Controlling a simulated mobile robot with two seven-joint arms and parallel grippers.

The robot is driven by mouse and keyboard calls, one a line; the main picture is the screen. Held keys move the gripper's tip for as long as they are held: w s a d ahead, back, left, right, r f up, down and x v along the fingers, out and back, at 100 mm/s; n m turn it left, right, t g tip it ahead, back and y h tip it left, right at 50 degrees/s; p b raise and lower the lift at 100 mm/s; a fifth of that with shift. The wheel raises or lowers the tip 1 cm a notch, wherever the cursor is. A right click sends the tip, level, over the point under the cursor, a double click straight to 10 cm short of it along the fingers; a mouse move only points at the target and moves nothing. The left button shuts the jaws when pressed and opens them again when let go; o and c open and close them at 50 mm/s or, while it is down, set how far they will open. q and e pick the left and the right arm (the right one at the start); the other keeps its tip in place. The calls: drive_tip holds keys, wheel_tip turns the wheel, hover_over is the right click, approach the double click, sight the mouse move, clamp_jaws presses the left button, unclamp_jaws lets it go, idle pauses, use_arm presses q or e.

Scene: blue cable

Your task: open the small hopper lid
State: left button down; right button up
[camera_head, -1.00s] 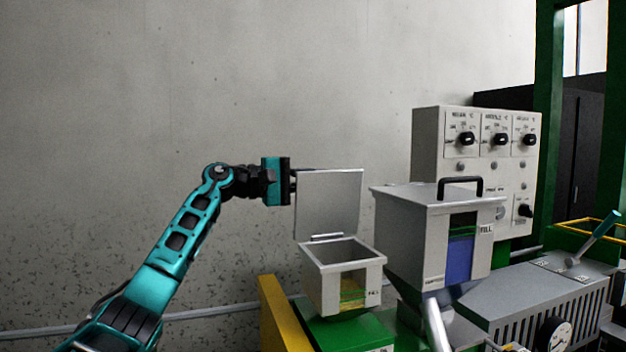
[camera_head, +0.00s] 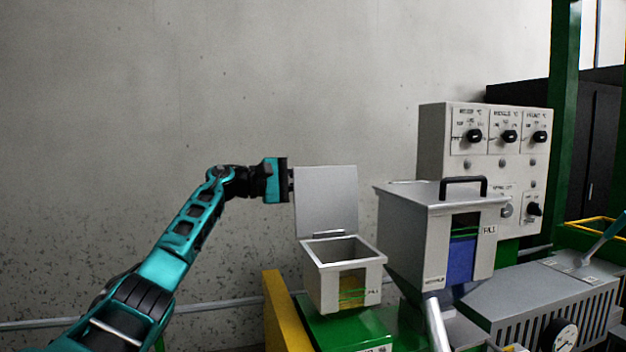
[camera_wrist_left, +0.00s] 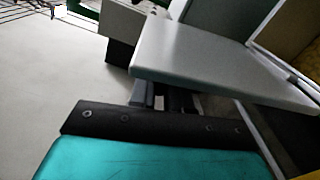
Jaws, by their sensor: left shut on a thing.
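The small hopper (camera_head: 345,292) is a light grey box with an open top and a window in its front. Its lid (camera_head: 327,202) stands upright at the back rim, away from the opening. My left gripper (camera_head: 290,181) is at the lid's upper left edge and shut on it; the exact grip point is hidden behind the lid. In the left wrist view the lid (camera_wrist_left: 205,62) is a pale plate just beyond the fingers (camera_wrist_left: 165,98), partly covering them. My right gripper is not in view.
A larger hopper (camera_head: 408,225) with a black handle on its closed lid stands right of the small one. A control box (camera_head: 430,145) with knobs is behind it. A yellow panel (camera_head: 284,312) is at the left. The wall side is clear.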

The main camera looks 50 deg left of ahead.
use_arm(q)
drive_tip(key=shift+s+r, duration=0.1)
drive_tip(key=shift+r, duration=0.25)
drive_tip(key=c, duration=1.2)
unclamp_jaws()
drive_tip(key=shift+d, duration=0.1)
drive_tip(key=shift+o, duration=0.2)
drive_tip(key=shift+f, duration=0.15)
drive_tip(key=shift+s+a+f, duration=0.15)
drive_tip(key=shift+s+a, duration=0.05)
drive_tip(key=shift+s, duration=0.15)
drive_tip(key=b+v, duration=0.5)
drive_tip(key=v, duration=0.7)
